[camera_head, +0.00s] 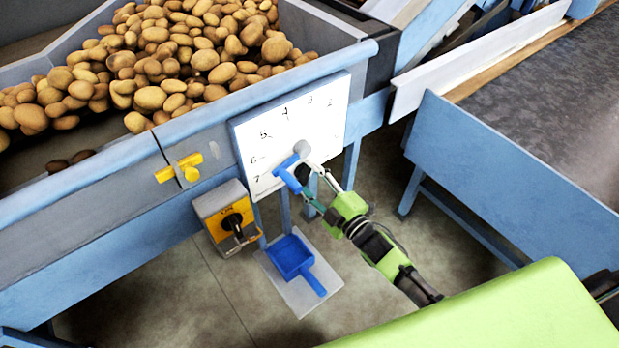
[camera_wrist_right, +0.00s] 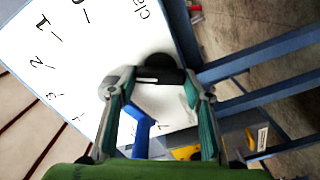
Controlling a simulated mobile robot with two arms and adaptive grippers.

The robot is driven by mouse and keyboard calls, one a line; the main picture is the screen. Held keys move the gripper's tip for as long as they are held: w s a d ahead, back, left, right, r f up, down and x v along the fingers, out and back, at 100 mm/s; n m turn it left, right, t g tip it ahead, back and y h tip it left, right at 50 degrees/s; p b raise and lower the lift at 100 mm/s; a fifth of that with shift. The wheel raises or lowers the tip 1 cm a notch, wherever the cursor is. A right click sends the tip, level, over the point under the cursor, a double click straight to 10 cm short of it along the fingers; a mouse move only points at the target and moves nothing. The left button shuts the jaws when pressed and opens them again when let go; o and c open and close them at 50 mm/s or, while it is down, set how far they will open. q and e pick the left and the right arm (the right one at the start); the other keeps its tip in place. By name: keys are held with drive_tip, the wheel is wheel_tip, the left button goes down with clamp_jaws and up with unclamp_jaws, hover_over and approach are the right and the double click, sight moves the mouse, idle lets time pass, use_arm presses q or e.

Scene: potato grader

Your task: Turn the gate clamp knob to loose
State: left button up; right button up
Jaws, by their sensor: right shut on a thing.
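A white dial plate (camera_head: 257,170) with numbers and tick marks is fixed to the front of the blue machine. It carries a blue lever (camera_head: 287,178) pointing down and left from its pivot. In the right wrist view the knob (camera_wrist_right: 158,62) looks dark, with part of a printed word near the frame's top. My right gripper (camera_head: 316,168) is shut on this knob, its fingers on both sides. The fingers hide part of it, and I cannot read its setting. My left gripper is out of view.
A yellow handle (camera_head: 178,170) is on the panel left of the plate. A switch box (camera_head: 228,216) with a black rotary handle hangs below. A blue dustpan (camera_head: 292,257) is on a pale board underneath. Potatoes (camera_head: 160,60) fill the hopper above. A conveyor (camera_head: 520,160) stands at right.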

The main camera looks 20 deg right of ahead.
drive_tip(key=n, duration=0.2)
drive_tip(key=n+b, duration=0.1)
drive_tip(key=n, duration=0.2)
drive_tip(key=shift+f+n, duration=0.2)
drive_tip(key=shift+n, duration=0.1)
idle(0.5)
drive_tip(key=o, duration=1.1)
drive_tip(key=shift+s, duration=0.1)
drive_tip(key=v, duration=1.2)
drive_tip(key=shift+r, duration=0.1)
